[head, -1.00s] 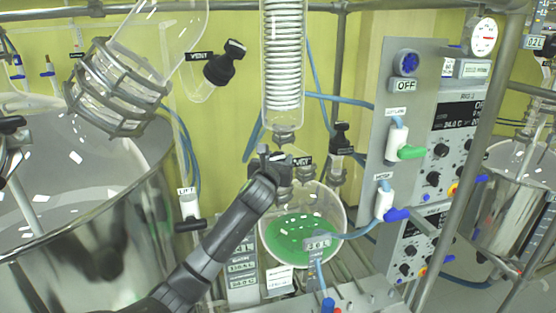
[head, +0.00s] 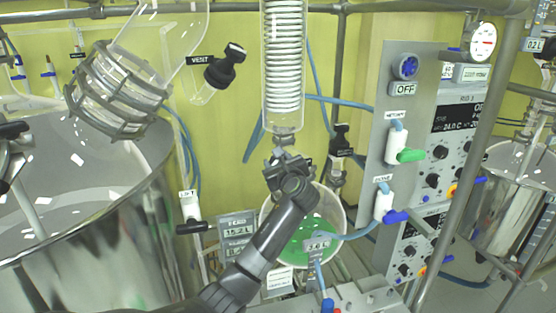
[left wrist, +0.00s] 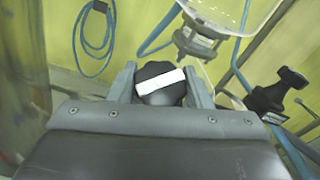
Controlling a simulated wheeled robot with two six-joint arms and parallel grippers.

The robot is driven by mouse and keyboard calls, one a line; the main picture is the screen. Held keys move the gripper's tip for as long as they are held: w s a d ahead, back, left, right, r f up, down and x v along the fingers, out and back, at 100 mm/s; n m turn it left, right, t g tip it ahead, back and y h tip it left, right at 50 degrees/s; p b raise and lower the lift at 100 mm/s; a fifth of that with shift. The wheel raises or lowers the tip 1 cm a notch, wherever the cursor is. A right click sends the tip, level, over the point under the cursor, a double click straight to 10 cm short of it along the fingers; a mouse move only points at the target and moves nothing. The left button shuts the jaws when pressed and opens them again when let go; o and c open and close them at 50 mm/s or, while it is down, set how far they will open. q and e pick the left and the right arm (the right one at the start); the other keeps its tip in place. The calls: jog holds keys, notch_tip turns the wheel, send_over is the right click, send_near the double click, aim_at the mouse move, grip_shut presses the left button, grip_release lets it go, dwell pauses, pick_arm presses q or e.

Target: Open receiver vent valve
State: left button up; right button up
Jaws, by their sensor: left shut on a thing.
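The receiver (head: 298,252) is a round glass vessel with green liquid, below the coiled glass condenser (head: 283,65). My left gripper (head: 284,163) is above its top in the head view, at the bottom of the condenser, and hides the fittings there. In the left wrist view my left gripper (left wrist: 163,88) has its fingers on both sides of a black valve knob (left wrist: 155,71) with a white bar and is shut on it. The white bar lies nearly level, slightly tilted. The knob's own label and stem are hidden. My right gripper is not in view.
A black-capped fitting (head: 340,140) stands close to the right of my gripper; it also shows in the left wrist view (left wrist: 275,97). A control panel (head: 405,130) with green and blue valve handles is farther right. A large steel vessel (head: 100,250) fills the left.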

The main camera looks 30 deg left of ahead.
pick_arm(q)
jog(key=n+g, duration=0.3)
jog(key=n+g+y+p, duration=0.1)
jog(key=n+g, duration=0.2)
jog(key=shift+r+n+y+p, duration=0.1)
jog(key=shift+n+y+p, duration=0.2)
jog(key=shift+n, duration=0.1)
jog(key=n+g, duration=0.3)
jog(key=n, duration=0.1)
jog(key=shift+g+h, duration=0.4)
jog(key=n+g, duration=0.1)
jog(key=n+g+h+b, duration=0.1)
jog(key=shift+f+n+h, duration=0.2)
jog(key=shift+n+h, duration=0.1)
jog(key=shift+n, duration=0.1)
jog(key=shift+n+g+h, duration=0.4)
jog(key=shift+n+g, duration=0.1)
jog(key=shift+s+n+g+h+b, duration=0.1)
jog(key=shift+n+g+h+b, duration=0.5)
jog(key=shift+n+b, duration=0.2)
jog(key=o, duration=1)
jog(key=shift+m+t+y+p, duration=0.3)
jog(key=shift+p, duration=0.1)
